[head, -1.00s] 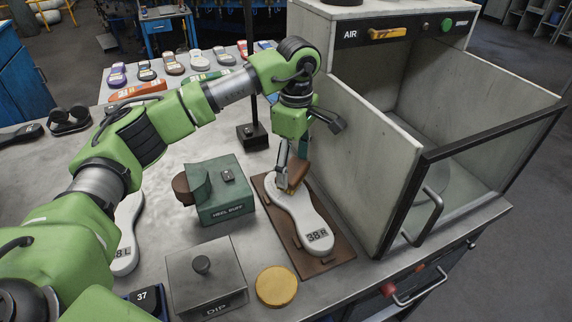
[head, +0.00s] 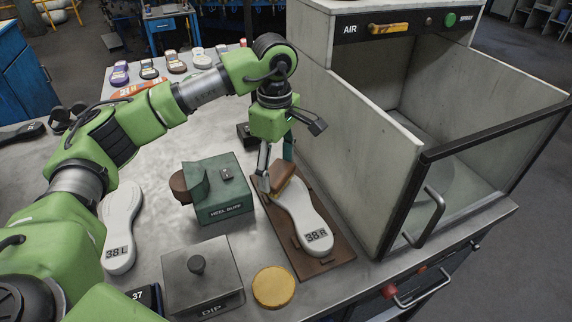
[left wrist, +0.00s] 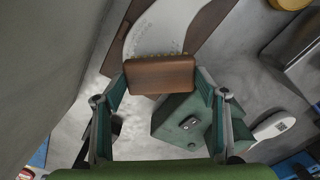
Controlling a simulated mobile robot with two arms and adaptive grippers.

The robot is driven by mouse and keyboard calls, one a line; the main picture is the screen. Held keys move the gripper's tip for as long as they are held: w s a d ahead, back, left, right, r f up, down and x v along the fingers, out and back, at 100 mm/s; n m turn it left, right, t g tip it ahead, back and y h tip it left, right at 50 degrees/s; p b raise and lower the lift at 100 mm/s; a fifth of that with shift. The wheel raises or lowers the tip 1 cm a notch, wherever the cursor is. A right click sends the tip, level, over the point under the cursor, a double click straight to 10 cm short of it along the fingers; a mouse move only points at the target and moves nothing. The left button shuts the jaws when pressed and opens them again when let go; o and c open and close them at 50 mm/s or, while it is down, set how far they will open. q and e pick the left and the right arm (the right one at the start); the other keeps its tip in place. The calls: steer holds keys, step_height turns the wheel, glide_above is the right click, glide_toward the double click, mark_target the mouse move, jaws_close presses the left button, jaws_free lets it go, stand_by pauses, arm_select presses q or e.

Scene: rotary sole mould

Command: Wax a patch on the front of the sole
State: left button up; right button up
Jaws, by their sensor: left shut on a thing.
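A white sole marked 38 R (head: 303,215) lies on a brown board (head: 335,262), its number end towards me. My left gripper (head: 276,172) is shut on a brown wood-backed brush (head: 283,183) at the sole's far end. In the left wrist view the brush (left wrist: 160,75) sits between both fingers, with short yellowish bristles along its edge towards the sole (left wrist: 165,25). I cannot tell whether the bristles touch the sole. A round yellow cake (head: 273,287), perhaps wax, lies near the front edge. My right gripper is not in view.
A green HEEL BUFF block (head: 222,205) stands left of the board, and a grey DIP box (head: 203,280) in front of it. A sole marked 38 L (head: 121,228) lies further left. A walled AIR booth (head: 352,165) rises close on the right.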

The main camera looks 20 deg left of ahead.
arm_select(q)
steer(key=shift+s+a+f, duration=0.1)
steer(key=shift+s+a, duration=0.45)
steer(key=shift+s, duration=0.05)
step_height(320, 180, up, 4)
steer(key=shift+s+a+r+p, duration=0.1)
steer(key=shift+p, duration=1.15)
steer(key=shift+r+p, duration=0.55)
steer(key=shift+r, duration=0.4)
steer(key=shift+r, duration=0.25)
step_height(320, 180, up, 2)
steer(key=shift+r+p, duration=0.25)
steer(key=shift+p, duration=0.7)
